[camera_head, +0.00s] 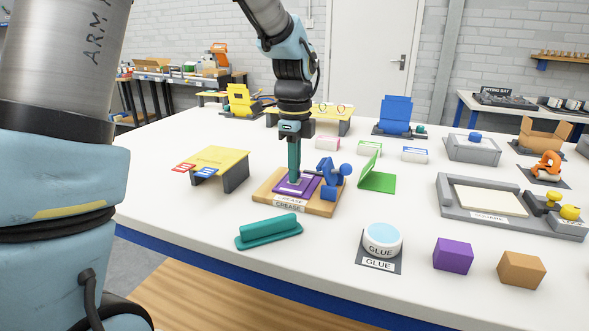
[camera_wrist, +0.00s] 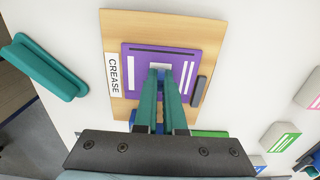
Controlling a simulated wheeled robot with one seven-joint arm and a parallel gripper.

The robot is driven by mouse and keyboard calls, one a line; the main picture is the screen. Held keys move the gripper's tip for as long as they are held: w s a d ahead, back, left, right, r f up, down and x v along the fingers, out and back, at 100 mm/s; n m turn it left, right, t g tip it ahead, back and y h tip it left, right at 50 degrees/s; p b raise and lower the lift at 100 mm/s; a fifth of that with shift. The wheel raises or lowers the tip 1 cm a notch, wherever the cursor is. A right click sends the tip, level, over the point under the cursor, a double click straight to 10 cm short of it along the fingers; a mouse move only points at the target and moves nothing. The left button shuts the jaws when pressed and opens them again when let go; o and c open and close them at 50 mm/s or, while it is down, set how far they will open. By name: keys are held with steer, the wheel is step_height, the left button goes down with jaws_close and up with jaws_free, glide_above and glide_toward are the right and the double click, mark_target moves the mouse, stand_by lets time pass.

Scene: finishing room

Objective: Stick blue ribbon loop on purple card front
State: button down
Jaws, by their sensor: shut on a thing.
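The purple card (camera_head: 283,188) lies flat on the wooden crease board (camera_head: 262,196); it also shows in the wrist view (camera_wrist: 135,62). My gripper (camera_head: 294,181) points straight down at the card's middle. In the wrist view its teal fingers (camera_wrist: 161,70) close around a small pale piece at the card's centre, which the fingers partly hide. A yellow stand (camera_head: 222,160) is to the left of the board. Red and blue striped pieces, the blue one (camera_head: 199,172) looking like the ribbon loop, stick out from its front left edge.
A blue tool (camera_head: 330,178) stands at the board's right side, close to my gripper. A green folded card (camera_head: 377,182) is right of it. A teal block (camera_head: 268,231), the glue pot (camera_head: 382,240) and a purple cube (camera_head: 453,255) are in front.

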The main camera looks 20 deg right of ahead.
steer(key=c, duration=0.9)
jaws_free()
steer(key=shift+o, duration=0.2)
steer(key=shift+o, duration=1.3)
steer(key=shift+r, duration=0.15)
steer(key=shift+r+p, duration=3.7)
steer(key=shift+r, duration=0.2)
